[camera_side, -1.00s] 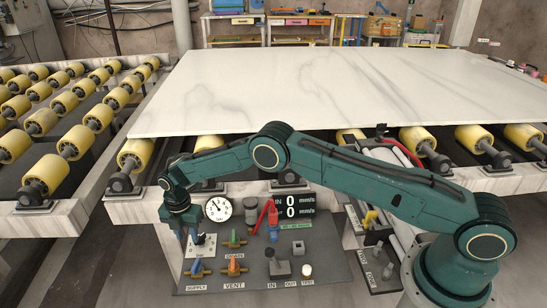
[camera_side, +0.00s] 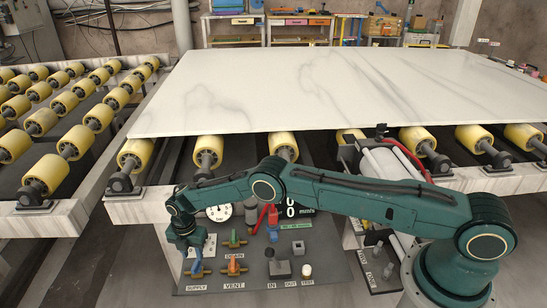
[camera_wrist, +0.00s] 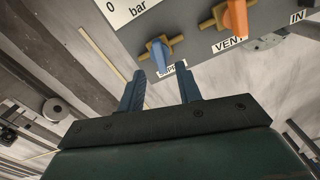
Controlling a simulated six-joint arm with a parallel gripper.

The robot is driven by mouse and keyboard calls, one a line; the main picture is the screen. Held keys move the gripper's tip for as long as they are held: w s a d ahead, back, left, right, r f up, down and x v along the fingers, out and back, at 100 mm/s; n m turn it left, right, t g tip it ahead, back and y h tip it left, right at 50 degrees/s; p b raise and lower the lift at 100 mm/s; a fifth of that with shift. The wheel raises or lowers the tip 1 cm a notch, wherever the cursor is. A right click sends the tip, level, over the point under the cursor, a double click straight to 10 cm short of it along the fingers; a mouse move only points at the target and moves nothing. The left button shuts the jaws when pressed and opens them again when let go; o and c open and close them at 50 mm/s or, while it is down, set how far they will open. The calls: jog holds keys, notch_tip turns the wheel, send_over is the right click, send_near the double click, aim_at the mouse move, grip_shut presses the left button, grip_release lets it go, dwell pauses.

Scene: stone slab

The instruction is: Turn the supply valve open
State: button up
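The supply valve has a blue handle (camera_side: 197,267) on a brass body, at the lower left of the grey control panel, above the SUPPLY label.
The orange vent valve (camera_side: 235,266) is just right of the supply valve, and the green drain valve (camera_side: 235,239) is above it. A pressure gauge (camera_side: 218,212) and a red lever (camera_side: 262,217) stand farther up. The marble slab (camera_side: 330,90) lies behind on rollers.

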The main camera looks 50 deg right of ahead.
aim_at(195, 264)
jog(key=shift+f, duration=2.6)
grip_shut()
